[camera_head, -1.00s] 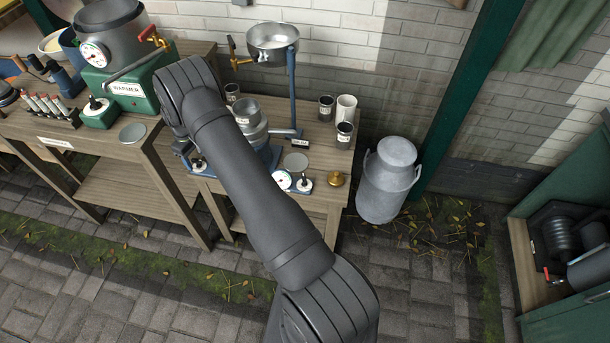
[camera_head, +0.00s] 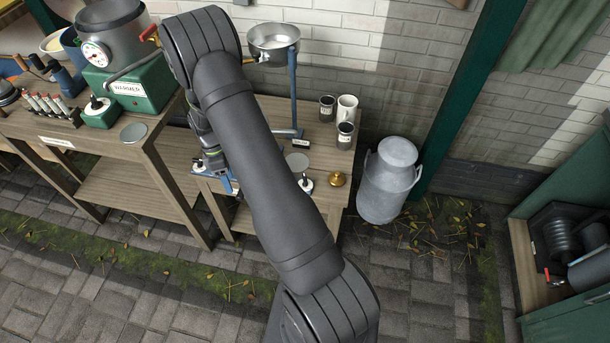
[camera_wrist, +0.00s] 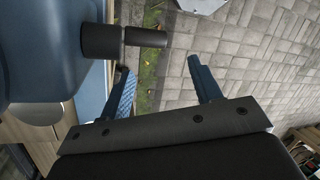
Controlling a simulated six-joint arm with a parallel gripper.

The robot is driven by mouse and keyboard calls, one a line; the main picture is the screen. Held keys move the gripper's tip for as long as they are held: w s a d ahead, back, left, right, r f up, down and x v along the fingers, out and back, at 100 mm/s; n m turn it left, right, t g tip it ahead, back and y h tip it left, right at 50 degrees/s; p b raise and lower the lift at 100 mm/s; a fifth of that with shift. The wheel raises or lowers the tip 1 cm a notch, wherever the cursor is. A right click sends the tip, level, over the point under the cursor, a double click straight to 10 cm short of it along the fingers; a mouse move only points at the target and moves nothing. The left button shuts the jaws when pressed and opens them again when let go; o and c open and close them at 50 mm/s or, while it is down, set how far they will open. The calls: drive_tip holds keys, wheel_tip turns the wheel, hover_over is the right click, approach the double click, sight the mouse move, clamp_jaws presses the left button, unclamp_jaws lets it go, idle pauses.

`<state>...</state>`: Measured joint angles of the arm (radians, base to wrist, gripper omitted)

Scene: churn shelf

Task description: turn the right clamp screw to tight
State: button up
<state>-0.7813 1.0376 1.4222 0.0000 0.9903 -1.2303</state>
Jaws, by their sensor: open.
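In the wrist view my gripper (camera_wrist: 160,76) is open, its two blue-padded fingers apart with nothing between them. A dark cylindrical knob (camera_wrist: 100,42) with a thinner dark rod (camera_wrist: 146,37) juts from a large blue body (camera_wrist: 40,45) just beyond the fingers. It looks like a clamp screw; I cannot tell whether it is the right one or how tight it is. The fingers do not appear to grip it. In the head view my arm hides most of the blue-based device on the bench; part of its blue base (camera_head: 226,184) shows.
A steel bowl (camera_head: 273,42) sits on a blue stand. A brass weight (camera_head: 338,179) lies near the front edge. A milk can (camera_head: 388,180) stands on the floor to the right.

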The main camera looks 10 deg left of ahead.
drive_tip(key=shift+n, duration=0.8)
drive_tip(key=d, duration=0.1)
drive_tip(key=s+d+r, duration=0.1)
drive_tip(key=s+d, duration=0.1)
drive_tip(key=d, duration=0.1)
drive_tip(key=shift+s+r, duration=0.1)
drive_tip(key=shift+r, duration=0.15)
drive_tip(key=w+d+r+y, duration=0.1)
drive_tip(key=w+d+r, duration=0.5)
drive_tip(key=d, duration=0.2)
wheel_tip(320, 180, up, 5)
drive_tip(key=m+t+y, duration=0.2)
drive_tip(key=t, duration=0.1)
hover_over(305, 178)
wheel_tip(305, 178, down, 17)
drive_tip(key=shift+r, duration=0.1)
drive_tip(key=shift+c, duration=0.2)
drive_tip(key=c, duration=0.9)
